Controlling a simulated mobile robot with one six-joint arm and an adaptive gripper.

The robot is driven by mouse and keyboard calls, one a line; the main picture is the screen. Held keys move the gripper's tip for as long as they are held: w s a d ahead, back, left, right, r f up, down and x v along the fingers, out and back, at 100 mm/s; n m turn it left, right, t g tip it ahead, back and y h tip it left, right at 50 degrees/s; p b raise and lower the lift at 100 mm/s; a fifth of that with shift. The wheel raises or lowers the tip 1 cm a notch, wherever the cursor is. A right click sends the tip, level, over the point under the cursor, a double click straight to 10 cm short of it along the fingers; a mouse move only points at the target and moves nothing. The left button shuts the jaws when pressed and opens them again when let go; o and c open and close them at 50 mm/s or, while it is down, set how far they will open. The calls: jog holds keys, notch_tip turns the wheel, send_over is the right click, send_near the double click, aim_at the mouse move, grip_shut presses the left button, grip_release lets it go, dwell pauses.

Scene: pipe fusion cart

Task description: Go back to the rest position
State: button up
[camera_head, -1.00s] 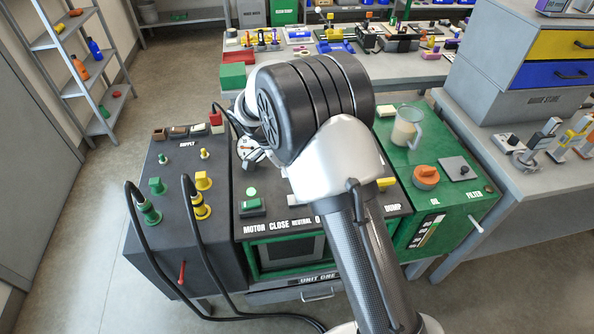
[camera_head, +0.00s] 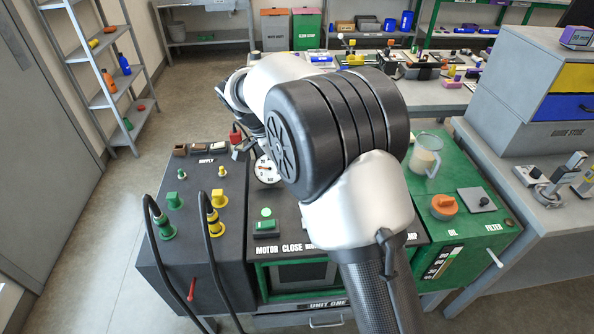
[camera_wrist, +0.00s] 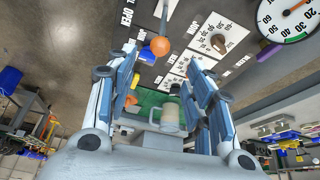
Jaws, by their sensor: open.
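My gripper (camera_wrist: 161,60) is open in the wrist view, with its two blue-and-grey fingers apart and nothing held between them. An orange ball-ended lever (camera_wrist: 160,46) and a labelled dark panel show beyond the fingers. In the head view my arm reaches over the dark cart top (camera_head: 235,172), and its bulky black joint hides most of the gripper and part of the panel. The round gauge (camera_head: 266,168) shows just left of that joint; a gauge is also at the top right of the wrist view (camera_wrist: 287,18).
A jug (camera_head: 425,155), an orange cap (camera_head: 444,206) and a grey square plate (camera_head: 477,200) are on the green oil section at right. Two black hoses with green (camera_head: 163,226) and yellow (camera_head: 213,222) fittings are at left. The floor (camera_head: 85,235) left is clear.

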jog(key=s+d+r+n+t+y, duration=0.1)
jog(key=s+d+r+n, duration=0.3)
jog(key=s+r, duration=0.25)
jog(key=s+d+r+n+y, duration=0.25)
jog(key=s+r, duration=0.25)
jog(key=s, duration=0.3)
jog(key=s+d+f+n+t, duration=0.1)
jog(key=s+n, duration=0.4)
jog(key=s, duration=0.4)
jog(key=s+d+f+n+t+y, duration=0.1)
jog(key=s+n, duration=0.3)
jog(key=s, duration=0.4)
jog(key=shift+s+d+f+n+t, duration=0.2)
jog(key=shift+s+d+n+t, duration=0.05)
jog(key=shift+s+n+t, duration=0.15)
